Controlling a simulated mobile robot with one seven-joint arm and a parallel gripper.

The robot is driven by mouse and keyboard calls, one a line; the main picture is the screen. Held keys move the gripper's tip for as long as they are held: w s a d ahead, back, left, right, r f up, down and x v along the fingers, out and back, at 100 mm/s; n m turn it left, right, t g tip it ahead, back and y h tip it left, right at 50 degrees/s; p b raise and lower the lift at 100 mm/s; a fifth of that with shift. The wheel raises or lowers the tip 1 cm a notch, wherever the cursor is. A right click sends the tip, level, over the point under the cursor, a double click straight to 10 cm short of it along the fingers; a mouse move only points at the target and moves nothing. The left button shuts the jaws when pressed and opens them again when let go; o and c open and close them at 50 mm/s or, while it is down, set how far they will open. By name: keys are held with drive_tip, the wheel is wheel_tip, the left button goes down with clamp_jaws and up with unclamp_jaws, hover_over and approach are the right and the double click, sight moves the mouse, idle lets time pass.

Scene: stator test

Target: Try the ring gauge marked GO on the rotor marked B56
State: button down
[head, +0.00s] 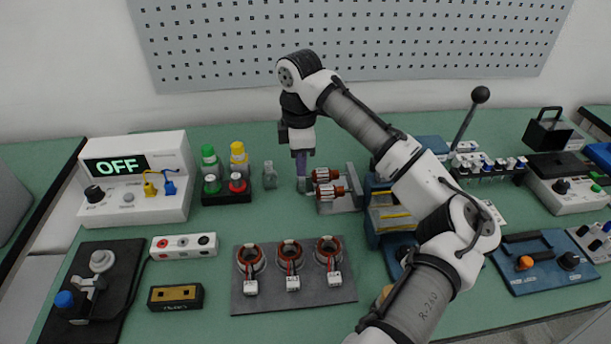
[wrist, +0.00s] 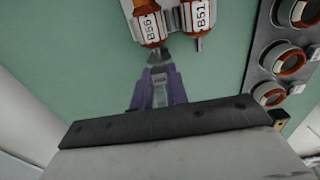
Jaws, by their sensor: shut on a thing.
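The rotor marked B56 (wrist: 149,27) lies left of the rotor marked B51 (wrist: 199,14) in the wrist view. Both have copper windings; in the head view B56 is the farther one (head: 325,174) and B51 the nearer (head: 331,190), on a grey stand (head: 350,198). My gripper (wrist: 159,90) points at the end of B56, its purple fingers shut on a small grey gauge (wrist: 158,57). A small label shows between the fingers, too small to read. The gauge's tip is at B56's shaft end; I cannot tell whether it is around the shaft or just before it.
Another small grey piece (head: 269,175) stands left of my gripper, beside the rack of coloured bottles (head: 226,190). Three stators (head: 290,254) sit on a grey plate in front. A blue press (head: 380,222) stands close right of the rotors.

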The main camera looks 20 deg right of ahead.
drive_tip(key=shift+w+a+p, duration=0.1)
drive_tip(key=shift+a+p, duration=0.2)
drive_tip(key=shift+a, duration=0.15)
drive_tip(key=shift+a, duration=0.2)
idle(0.5)
wheel_tip(320, 180, up, 5)
drive_tip(key=p, duration=0.5)
drive_tip(key=shift+f, duration=0.1)
idle(0.3)
